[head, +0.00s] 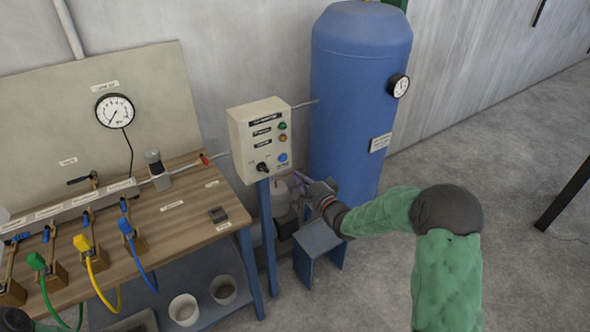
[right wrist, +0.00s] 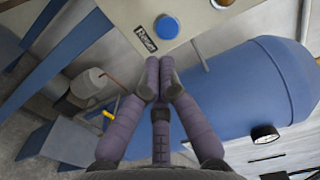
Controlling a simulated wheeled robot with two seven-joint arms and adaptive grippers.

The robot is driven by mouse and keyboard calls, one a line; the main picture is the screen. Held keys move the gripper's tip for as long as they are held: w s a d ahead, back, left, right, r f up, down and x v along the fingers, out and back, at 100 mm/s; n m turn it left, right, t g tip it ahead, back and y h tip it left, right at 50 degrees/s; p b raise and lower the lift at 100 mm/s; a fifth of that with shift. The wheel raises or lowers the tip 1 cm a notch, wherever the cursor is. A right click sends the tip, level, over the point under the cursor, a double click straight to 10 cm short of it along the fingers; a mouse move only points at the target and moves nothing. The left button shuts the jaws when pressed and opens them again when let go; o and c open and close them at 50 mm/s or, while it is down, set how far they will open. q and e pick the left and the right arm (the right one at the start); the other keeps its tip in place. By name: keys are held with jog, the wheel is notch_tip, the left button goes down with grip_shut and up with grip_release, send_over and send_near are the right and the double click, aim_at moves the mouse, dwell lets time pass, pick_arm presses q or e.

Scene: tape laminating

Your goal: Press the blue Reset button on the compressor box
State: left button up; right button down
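The compressor box (head: 243,150) is a beige control box on a blue post in the head view. Its blue Reset button (head: 283,157) is at the lower right of its front face, and it also shows in the right wrist view as a round blue button (right wrist: 167,27) beside a dark label (right wrist: 145,39). My right gripper (head: 300,182) is below and right of the box. In the right wrist view its purple fingers (right wrist: 159,66) are together, with nothing between them, and their tips appear short of the button.
A tall blue tank (head: 350,110) with a gauge (head: 398,85) stands right behind the box. A wooden workbench (head: 185,228) with hoses and fittings is at the left. A blue stand (head: 318,238) is under my right gripper. Open floor lies at the right.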

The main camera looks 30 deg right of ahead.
jog(key=s, duration=0.4)
jog(key=s+p, duration=0.1)
jog(key=s, duration=0.1)
jog(key=shift+d, duration=0.3)
jog(key=shift+w, duration=0.1)
jog(key=s+a+f+n+g, duration=0.35)
jog(key=a+f, duration=0.35)
jog(key=f, duration=0.4)
jog(key=s+a+f+n+g, duration=0.2)
jog(key=a+f+g, duration=0.35)
jog(key=f, duration=0.65)
jog(key=s+a+f+n+g+y, duration=0.1)
jog(key=s+a+f+n+g, duration=0.3)
jog(key=s, duration=0.7)
jog(key=s+a+f+n+g+y, duration=0.1)
jog(key=s+a+f+n+g, duration=0.3)
jog(key=s+a+f, duration=0.5)
jog(key=shift+s+a+n+g, duration=0.3)
jog(key=shift+s+a+n, duration=0.3)
jog(key=shift+s, duration=0.25)
